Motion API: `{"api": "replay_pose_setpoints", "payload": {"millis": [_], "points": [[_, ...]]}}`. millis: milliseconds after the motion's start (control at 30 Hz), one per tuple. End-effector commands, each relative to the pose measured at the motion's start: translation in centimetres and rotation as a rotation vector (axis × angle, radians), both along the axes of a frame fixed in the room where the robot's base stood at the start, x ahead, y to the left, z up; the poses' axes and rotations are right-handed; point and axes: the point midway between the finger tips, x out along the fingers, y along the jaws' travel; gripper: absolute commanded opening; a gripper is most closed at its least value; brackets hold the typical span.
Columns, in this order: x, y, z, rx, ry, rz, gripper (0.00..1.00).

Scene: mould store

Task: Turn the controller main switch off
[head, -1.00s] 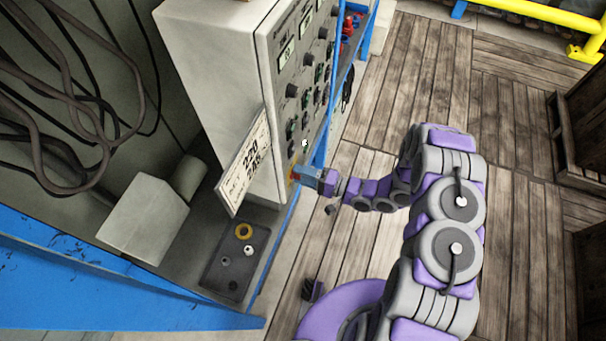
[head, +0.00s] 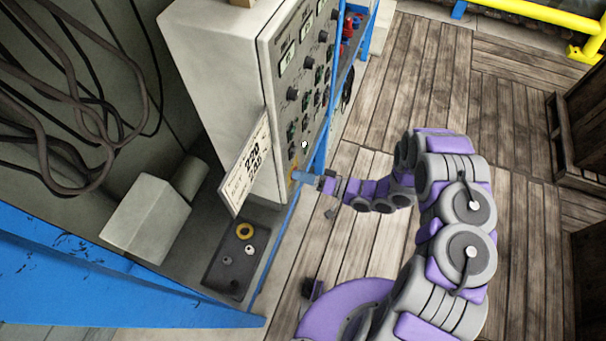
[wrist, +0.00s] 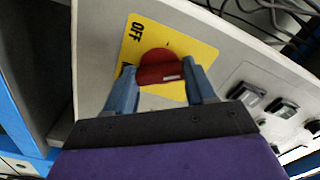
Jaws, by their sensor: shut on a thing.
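The controller (head: 212,75) is a pale cabinet with a grey front panel in the head view. Its main switch (wrist: 158,66) is a red rotary knob on a yellow plate (wrist: 202,54), with "OFF" printed at the upper left in the wrist view. The knob's grip bar lies roughly across that picture, with a white mark on its right part. My gripper (wrist: 160,84) has its blue fingers either side of the bar and is shut on it. In the head view my gripper (head: 301,177) is at the panel's low corner, largely covering the switch.
A tag with printed numbers (head: 246,165) sticks out beside the switch. A dark tray (head: 222,270) with a yellow ring and small parts lies below. A blue frame post (head: 319,150) runs close to my gripper. Cables hang at left; the plank floor at right is open.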

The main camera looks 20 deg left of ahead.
Motion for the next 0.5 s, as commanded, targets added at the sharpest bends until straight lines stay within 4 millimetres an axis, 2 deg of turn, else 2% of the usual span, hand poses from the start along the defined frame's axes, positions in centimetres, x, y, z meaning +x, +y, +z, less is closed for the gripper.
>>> {"api": "replay_pose_setpoints", "payload": {"millis": [33, 500], "points": [[-0.17, -0.11, -0.47, -0.014, -0.039, 0.002, 0.25], [-0.14, -0.11, -0.55, -0.046, -0.484, 0.002, 0.25]]}}
